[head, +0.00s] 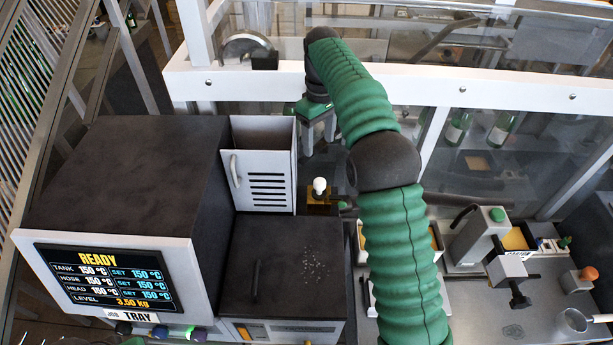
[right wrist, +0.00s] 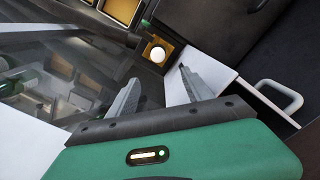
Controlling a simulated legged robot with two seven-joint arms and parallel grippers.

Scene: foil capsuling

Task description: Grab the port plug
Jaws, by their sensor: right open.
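The port plug appears to be the round white knob (head: 320,185) on a small brass-coloured block (head: 319,206), beside the grey melter. In the right wrist view the white knob (right wrist: 157,54) sits in its amber square (right wrist: 149,48), just beyond the fingertips. My right gripper (head: 319,143) is open and empty, behind and above the knob in the head view. Its two fingers (right wrist: 160,76) show apart in the right wrist view, with the knob ahead of the gap and not touched. My left gripper is not in view.
A white panel with a handle and slots (head: 265,178) stands just left of the knob. The dark melter box (head: 140,165) with a READY screen is further left. A white frame rail (head: 480,90) runs behind. A bench (head: 500,300) with fixtures lies to the right.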

